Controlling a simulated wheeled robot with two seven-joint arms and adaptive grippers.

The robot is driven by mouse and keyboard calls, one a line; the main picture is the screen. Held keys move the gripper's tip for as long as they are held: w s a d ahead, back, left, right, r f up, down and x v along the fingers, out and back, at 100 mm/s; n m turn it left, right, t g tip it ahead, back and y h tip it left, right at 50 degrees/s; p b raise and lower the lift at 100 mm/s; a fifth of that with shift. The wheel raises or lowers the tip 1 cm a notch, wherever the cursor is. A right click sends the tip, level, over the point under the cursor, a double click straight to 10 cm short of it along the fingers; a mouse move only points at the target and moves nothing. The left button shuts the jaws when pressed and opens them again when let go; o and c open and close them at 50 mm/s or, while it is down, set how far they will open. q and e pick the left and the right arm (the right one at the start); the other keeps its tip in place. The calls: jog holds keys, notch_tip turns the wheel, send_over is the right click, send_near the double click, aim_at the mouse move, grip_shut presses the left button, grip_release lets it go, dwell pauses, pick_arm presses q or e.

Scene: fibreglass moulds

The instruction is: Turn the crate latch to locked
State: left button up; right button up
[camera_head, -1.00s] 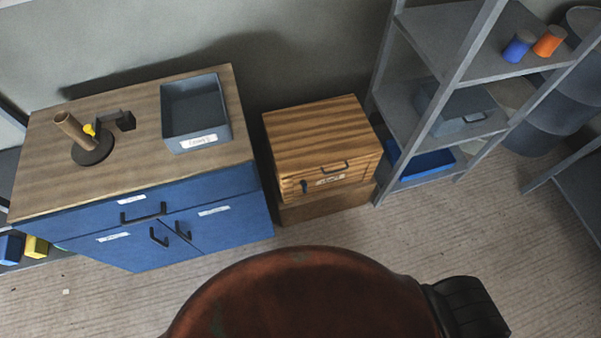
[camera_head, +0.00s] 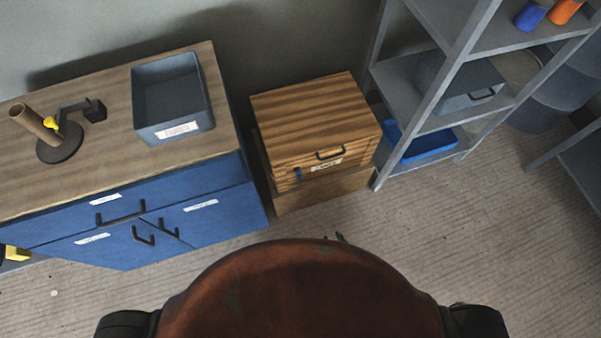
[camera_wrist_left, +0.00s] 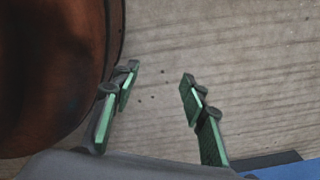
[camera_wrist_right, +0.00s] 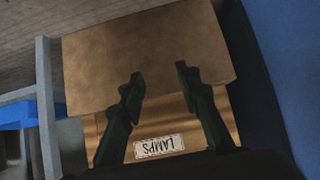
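The wooden crate (camera_head: 313,120) with a striped top stands between the blue cabinet and the grey shelf. Its front has a dark handle (camera_head: 331,153), a white label and a small dark latch (camera_head: 297,174) left of the label. The latch looks roughly upright; I cannot read its marking. My right gripper (camera_head: 339,238) shows only as small dark tips beyond my body, in front of the crate. In the right wrist view its fingers (camera_wrist_right: 158,77) are apart and empty, facing the crate front with its LAMPS label (camera_wrist_right: 158,147). My left gripper (camera_wrist_left: 160,80) is open and empty above the floor.
The blue cabinet (camera_head: 215,212) stands left of the crate, with a grey tray (camera_head: 171,139) and a pipe stand (camera_head: 58,148) on top. The grey shelf (camera_head: 433,100) stands close on the right, with a blue bin (camera_head: 428,146) low down. The floor in front is clear.

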jog(key=w+a+r+t+y+b, duration=0.2)
jog(key=w+a+r+t+b, duration=0.15)
jog(key=w+a+r, duration=0.6)
jog(key=t+b, duration=0.1)
jog(key=t, duration=0.3)
send_near(300, 176)
jog(key=w, duration=0.3)
jog(key=b+x, duration=0.1)
jog(key=x, duration=0.2)
jog(key=a+x, duration=0.1)
jog(key=x, duration=0.3)
jog(key=shift+s+f+b, duration=0.1)
jog(key=shift+b, duration=0.3)
pick_arm(q)
jog(key=w, duration=0.6)
jog(key=shift+d+f, duration=0.3)
jog(key=shift+f, duration=0.15)
pick_arm(e)
jog(key=shift+w+a, duration=0.15)
jog(key=shift+w, duration=0.4)
jog(key=shift+c, duration=0.5)
grip_shut()
